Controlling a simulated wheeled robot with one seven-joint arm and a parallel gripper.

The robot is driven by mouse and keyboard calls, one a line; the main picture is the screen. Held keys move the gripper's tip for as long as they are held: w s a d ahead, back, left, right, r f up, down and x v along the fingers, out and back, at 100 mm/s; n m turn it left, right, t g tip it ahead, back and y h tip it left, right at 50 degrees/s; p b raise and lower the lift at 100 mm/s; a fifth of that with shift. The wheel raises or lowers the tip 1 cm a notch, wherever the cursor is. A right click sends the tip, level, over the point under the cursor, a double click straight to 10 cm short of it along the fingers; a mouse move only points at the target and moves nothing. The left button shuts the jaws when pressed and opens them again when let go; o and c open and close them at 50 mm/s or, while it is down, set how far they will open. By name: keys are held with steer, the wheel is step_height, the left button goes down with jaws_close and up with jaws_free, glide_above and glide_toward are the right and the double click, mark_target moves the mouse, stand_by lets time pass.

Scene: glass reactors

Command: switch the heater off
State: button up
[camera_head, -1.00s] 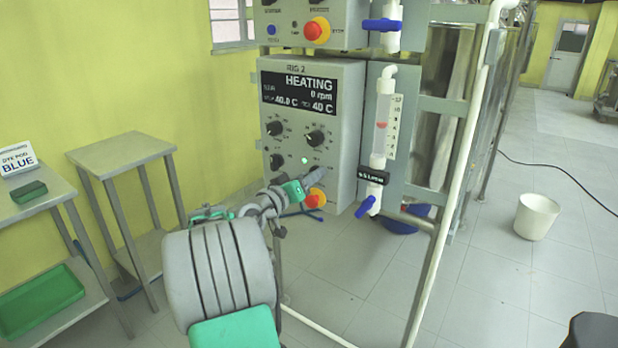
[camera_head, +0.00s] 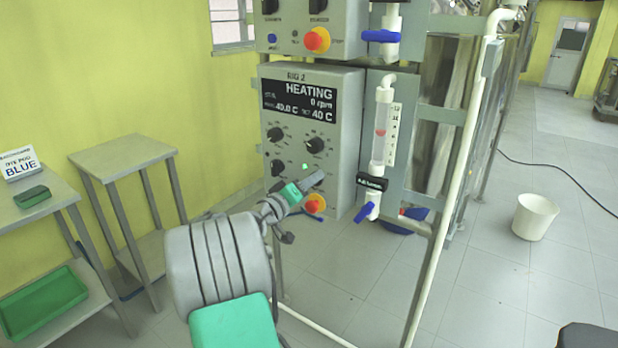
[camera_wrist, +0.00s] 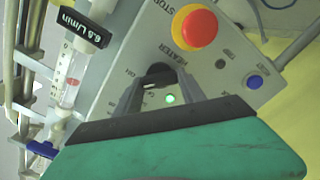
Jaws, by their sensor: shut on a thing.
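The heater knob (camera_wrist: 157,80), a black knob beside the word HEATER on the panel, sits between the finger ends of my gripper (camera_wrist: 160,85) in the wrist view. The fingers are shut on it and partly hide it. A small lamp (camera_wrist: 170,99) beside the knob glows green, and it also shows lit in the head view (camera_head: 306,166). In the head view my gripper (camera_head: 318,178) reaches the lower part of the grey control box (camera_head: 347,150) and covers the knob. The box's display (camera_head: 298,102) reads HEATING, 0 rpm and 40 C.
A red stop button (camera_wrist: 195,28) on a yellow base is close beside the fingers. A blue button (camera_wrist: 255,81) lies farther right. A flow tube (camera_head: 382,130) with a blue valve (camera_head: 364,212) stands right of the box. A side table (camera_head: 122,155) is at left.

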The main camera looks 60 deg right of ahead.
steer(key=n+p, duration=0.4)
steer(key=shift+r+n, duration=0.15)
steer(key=shift+n, duration=0.15)
steer(key=shift+f+n+p, duration=0.15)
steer(key=shift+n+p, duration=0.75)
steer(key=shift+n, duration=0.05)
steer(key=shift+f+n+p, duration=0.1)
steer(key=shift+n+p, duration=0.75)
steer(key=shift+n, duration=0.1)
steer(key=o, duration=1.4)
steer(key=shift+c, duration=0.2)
steer(key=w+a, duration=0.1)
steer(key=a, duration=0.6)
steer(key=shift+w+a, duration=0.15)
steer(key=shift+a, duration=0.2)
